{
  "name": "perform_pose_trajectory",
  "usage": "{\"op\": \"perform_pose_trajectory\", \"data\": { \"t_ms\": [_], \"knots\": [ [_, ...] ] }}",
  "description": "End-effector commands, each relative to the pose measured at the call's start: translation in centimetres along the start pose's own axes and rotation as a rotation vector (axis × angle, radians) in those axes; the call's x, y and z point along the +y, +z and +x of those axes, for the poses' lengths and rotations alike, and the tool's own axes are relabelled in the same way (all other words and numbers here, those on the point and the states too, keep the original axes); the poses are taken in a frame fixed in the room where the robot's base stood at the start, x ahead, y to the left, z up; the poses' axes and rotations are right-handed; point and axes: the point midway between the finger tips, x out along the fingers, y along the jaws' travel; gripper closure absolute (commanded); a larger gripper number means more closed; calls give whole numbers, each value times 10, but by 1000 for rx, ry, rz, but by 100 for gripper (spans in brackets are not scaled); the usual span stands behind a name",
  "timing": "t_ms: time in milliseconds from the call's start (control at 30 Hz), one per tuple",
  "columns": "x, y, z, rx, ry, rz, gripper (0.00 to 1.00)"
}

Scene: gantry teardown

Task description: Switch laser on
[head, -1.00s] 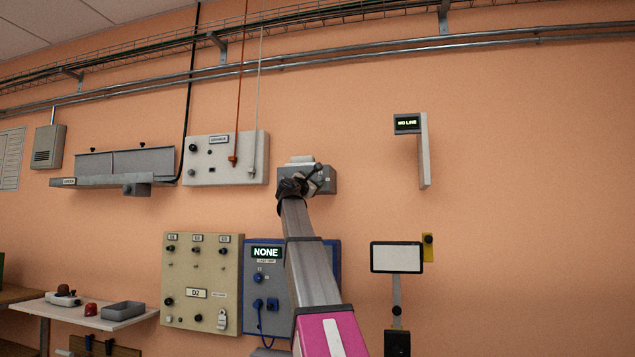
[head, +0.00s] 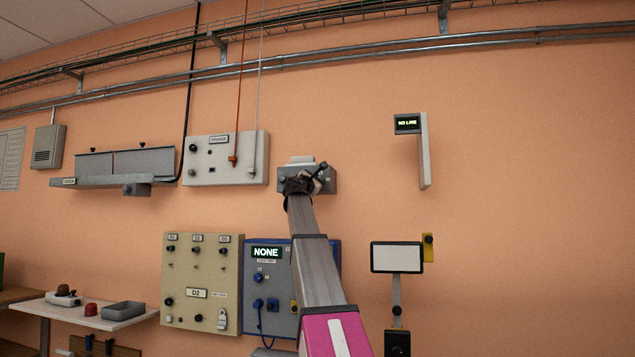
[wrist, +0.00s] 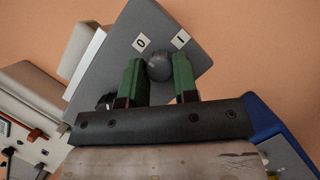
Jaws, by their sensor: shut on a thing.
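A grey switch box (head: 329,182) is mounted on the orange wall. In the wrist view the box (wrist: 180,22) has two white labels, "0" (wrist: 141,43) on the left and "I" (wrist: 180,39) on the right. A dark round knob (wrist: 159,67) sits below and between the labels. My gripper (wrist: 160,80) is shut on the knob, with one green finger on each side. In the head view my gripper (head: 308,182) covers part of the box's front.
A white panel (head: 225,175) with hanging cords is left of the box. A beige panel (head: 203,285) and a blue panel (head: 266,318) showing "NONE" are below. A blank screen (head: 396,257) stands to the lower right.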

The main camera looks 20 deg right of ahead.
Motion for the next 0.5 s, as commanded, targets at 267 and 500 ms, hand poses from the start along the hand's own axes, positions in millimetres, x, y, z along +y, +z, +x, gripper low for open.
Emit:
{"op": "perform_pose_trajectory", "data": {
  "t_ms": [267,500],
  "knots": [
    [1,0,1,1,-43,100,96],
    [3,0,1,1,-120,284,96]
  ]
}}
